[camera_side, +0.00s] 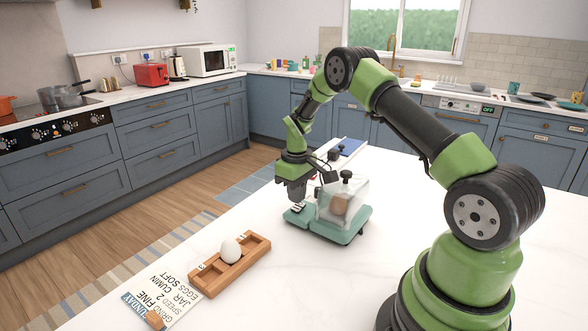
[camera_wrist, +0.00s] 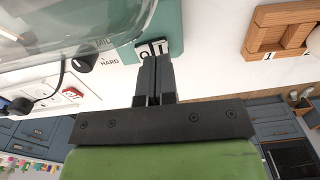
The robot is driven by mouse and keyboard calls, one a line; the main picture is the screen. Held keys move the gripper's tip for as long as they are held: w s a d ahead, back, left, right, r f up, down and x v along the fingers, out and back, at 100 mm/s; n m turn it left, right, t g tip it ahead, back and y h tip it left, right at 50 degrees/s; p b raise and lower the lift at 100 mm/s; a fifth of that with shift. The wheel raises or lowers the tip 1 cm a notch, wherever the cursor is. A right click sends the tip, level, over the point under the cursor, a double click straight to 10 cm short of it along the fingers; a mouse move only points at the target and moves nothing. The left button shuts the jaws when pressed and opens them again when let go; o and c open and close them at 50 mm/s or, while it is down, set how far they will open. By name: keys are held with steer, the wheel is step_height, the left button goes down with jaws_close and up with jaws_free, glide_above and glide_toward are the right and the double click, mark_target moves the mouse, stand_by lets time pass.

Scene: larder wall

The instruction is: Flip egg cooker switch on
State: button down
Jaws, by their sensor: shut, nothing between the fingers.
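The egg cooker has a teal base (camera_side: 340,234) and a clear lid (camera_side: 352,190) with a black knob; it stands on the white counter. Something brown shows inside the lid. In the wrist view the switch (camera_wrist: 153,47), marked O and I, sits on the teal base (camera_wrist: 165,20). My gripper (camera_side: 296,203) is low over the left end of the base. In the wrist view its shut, empty fingertips (camera_wrist: 153,58) are right at the switch and partly cover it. I cannot tell whether they touch it, or which way the switch is set.
A black dial (camera_wrist: 86,62) with a HARD mark is beside the switch. A wooden holder (camera_side: 213,284) with a white egg (camera_side: 231,250) and a printed note (camera_side: 160,300) lie front left. The counter between holder and cooker is clear.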

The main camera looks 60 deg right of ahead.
mark_target(291, 215)
step_height(291, 215, up, 12)
steer(key=a, duration=0.2)
steer(key=s+a+r+m+t, duration=0.1)
steer(key=s+a+r+t, duration=0.1)
steer(key=s+a+r, duration=0.4)
steer(key=s+a+r+m+t, duration=0.1)
steer(key=s+a+r+t, duration=0.1)
steer(key=a+r, duration=0.4)
steer(key=s+a+t+y, duration=0.1)
steer(key=s+a, duration=0.2)
steer(key=s, duration=0.3)
steer(key=s+a+r+m+t+y, duration=0.1)
steer(key=s+a+t, duration=0.1)
steer(key=s, duration=0.5)
steer(key=shift+a+r, duration=0.25)
steer(key=shift+a, duration=0.15)
